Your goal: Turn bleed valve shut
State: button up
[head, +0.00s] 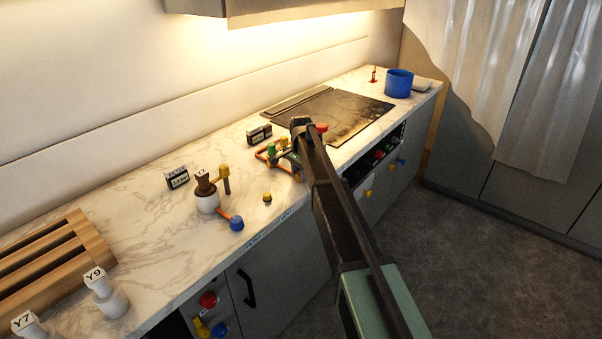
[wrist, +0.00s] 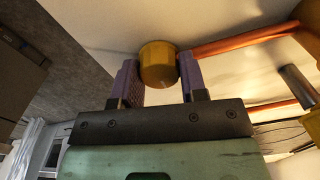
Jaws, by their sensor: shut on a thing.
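In the wrist view, my gripper (wrist: 160,76) has its two purple-padded fingers closed on either side of a yellow round knob (wrist: 158,64). No label shows on the knob, so I cannot confirm that it is the bleed valve. An orange pipe (wrist: 240,42) runs right from beside the knob. In the head view, a small pipe assembly with a green knob (head: 271,149) and orange pipes stands on the counter beside my arm. My arm hides the fingers and the gripped knob there.
A red knob (head: 321,128) shows just past my arm, before the dark hob (head: 345,110). A white-brown vessel (head: 207,197), a blue knob (head: 236,223) and a small yellow knob (head: 267,197) stand left on the marble counter (head: 150,220). A blue pot (head: 399,84) is far right.

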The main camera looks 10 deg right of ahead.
jog(key=shift+m, duration=0.3)
jog(key=o, duration=0.9)
notch_tip(320, 180, up, 11)
jog(key=p, duration=1)
jog(key=shift+f+p, duration=0.1)
jog(key=shift+p, duration=0.3)
